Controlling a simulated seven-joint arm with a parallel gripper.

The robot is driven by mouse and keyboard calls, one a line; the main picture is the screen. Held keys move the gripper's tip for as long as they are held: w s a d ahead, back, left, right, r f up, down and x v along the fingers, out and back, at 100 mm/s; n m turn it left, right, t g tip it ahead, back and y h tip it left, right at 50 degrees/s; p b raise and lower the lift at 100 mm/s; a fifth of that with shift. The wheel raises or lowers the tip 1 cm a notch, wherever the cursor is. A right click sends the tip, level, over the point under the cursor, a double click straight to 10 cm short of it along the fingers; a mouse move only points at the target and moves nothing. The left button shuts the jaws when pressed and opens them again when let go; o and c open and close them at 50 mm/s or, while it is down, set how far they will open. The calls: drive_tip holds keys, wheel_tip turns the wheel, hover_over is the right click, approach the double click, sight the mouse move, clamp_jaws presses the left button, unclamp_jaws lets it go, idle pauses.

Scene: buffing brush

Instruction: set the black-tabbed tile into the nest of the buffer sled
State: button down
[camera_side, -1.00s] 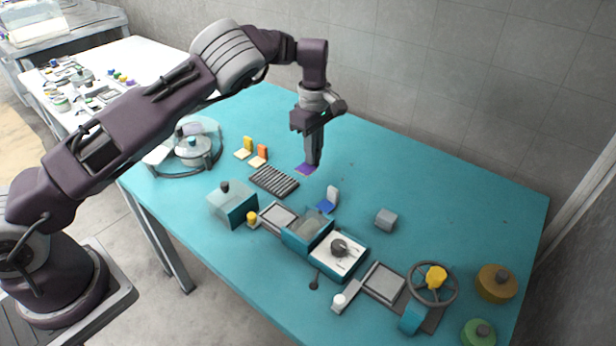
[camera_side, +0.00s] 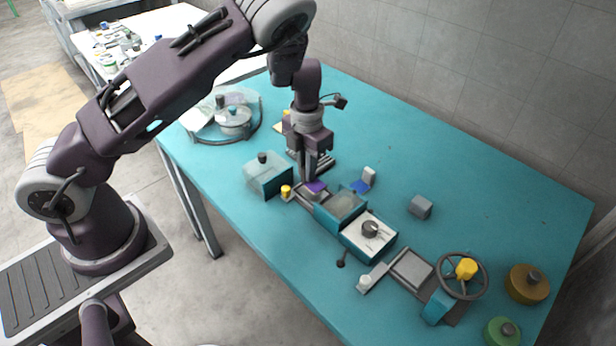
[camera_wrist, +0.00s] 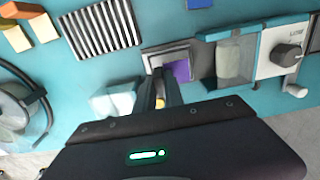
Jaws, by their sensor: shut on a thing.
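My gripper (camera_side: 314,178) is shut on the purple tile (camera_side: 318,187), pointing down over the left grey tray (camera_side: 299,196) of the teal machine. The tile's tab is hidden between the fingers, so its colour does not show. In the wrist view the purple tile (camera_wrist: 180,70) overlaps the right part of the grey tray (camera_wrist: 152,58), just below the fingertips' far end; I cannot tell whether it touches the tray floor. The teal machine (camera_side: 368,237) with its clear-covered chamber (camera_side: 344,204) adjoins the tray on the right.
A yellow knob (camera_side: 286,191) and a teal box (camera_side: 270,178) stand left of the tray. A blue tile with white tab (camera_side: 364,181) lies behind the machine. A dark ribbed rack (camera_wrist: 100,28), a grey block (camera_side: 420,207) and a handwheel (camera_side: 461,276) are nearby.

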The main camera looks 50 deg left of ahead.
drive_tip(key=shift+f, duration=1.2)
drive_tip(key=c, duration=1.4)
unclamp_jaws()
drive_tip(key=shift+f, duration=0.1)
drive_tip(key=shift+c, duration=0.2)
